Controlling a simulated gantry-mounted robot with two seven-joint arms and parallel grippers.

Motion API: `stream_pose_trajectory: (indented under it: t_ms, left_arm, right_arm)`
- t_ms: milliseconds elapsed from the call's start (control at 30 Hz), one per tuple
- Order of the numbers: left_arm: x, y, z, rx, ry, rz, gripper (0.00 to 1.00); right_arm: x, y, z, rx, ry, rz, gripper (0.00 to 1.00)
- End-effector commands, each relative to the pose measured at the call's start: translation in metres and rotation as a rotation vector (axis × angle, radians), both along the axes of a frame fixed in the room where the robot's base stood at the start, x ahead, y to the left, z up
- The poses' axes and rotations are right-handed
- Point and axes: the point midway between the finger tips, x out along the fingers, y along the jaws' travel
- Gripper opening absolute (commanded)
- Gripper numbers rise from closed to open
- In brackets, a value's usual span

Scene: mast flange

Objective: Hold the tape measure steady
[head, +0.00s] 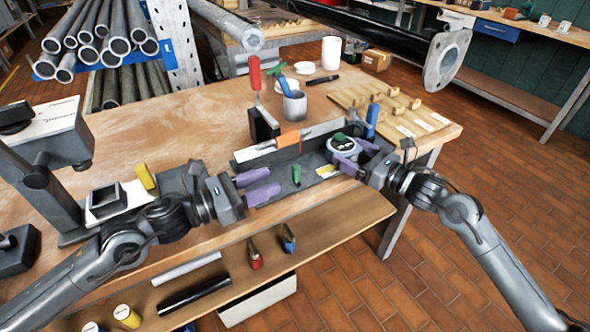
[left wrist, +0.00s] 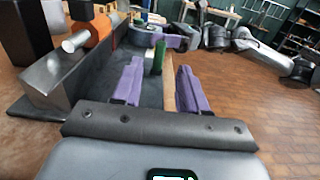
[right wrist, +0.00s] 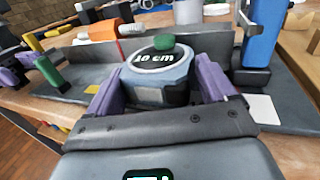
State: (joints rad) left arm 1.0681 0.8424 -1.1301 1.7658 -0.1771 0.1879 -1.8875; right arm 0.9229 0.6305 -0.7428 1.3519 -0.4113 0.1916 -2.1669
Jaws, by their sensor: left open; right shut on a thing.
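The tape measure (head: 341,143) is a round grey case with a green button on top, near the right end of a dark grey fixture (head: 319,160). My right gripper (head: 347,151) has its purple fingers shut on the case from both sides. In the right wrist view the tape measure (right wrist: 160,72) shows "10 cm" on its top face. My left gripper (head: 276,179) is open and empty over the left part of the fixture. A green upright peg (head: 296,175) stands just beyond its fingertips; it also shows in the left wrist view (left wrist: 158,57).
A blue upright piece (head: 372,119) stands right behind the tape measure. A grey cup (head: 294,106) and slatted wooden rack (head: 385,108) stand farther back.

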Motion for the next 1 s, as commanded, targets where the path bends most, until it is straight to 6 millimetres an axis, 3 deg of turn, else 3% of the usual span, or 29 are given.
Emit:
stream_pose_trajectory:
  t_ms: [200, 400, 933, 1000]
  left_arm:
    - [0.018, -0.035, 0.001, -0.002, 0.0, -0.002, 0.43]
    - [0.031, -0.057, 0.001, -0.002, 0.001, -0.001, 0.43]
    - [0.038, -0.07, 0.0, -0.001, 0.0, 0.0, 0.43]
    - [0.038, -0.07, 0.0, -0.002, 0.001, 0.0, 0.33]
  right_arm:
    - [0.0, 0.0, 0.002, 0.002, -0.003, 0.0, 0.38]
    - [0.0, 0.0, 0.002, 0.002, -0.003, 0.0, 0.38]
    - [0.0, 0.0, 0.002, 0.002, -0.003, 0.0, 0.38]
    - [0.0, 0.0, 0.002, 0.002, -0.003, 0.0, 0.38]
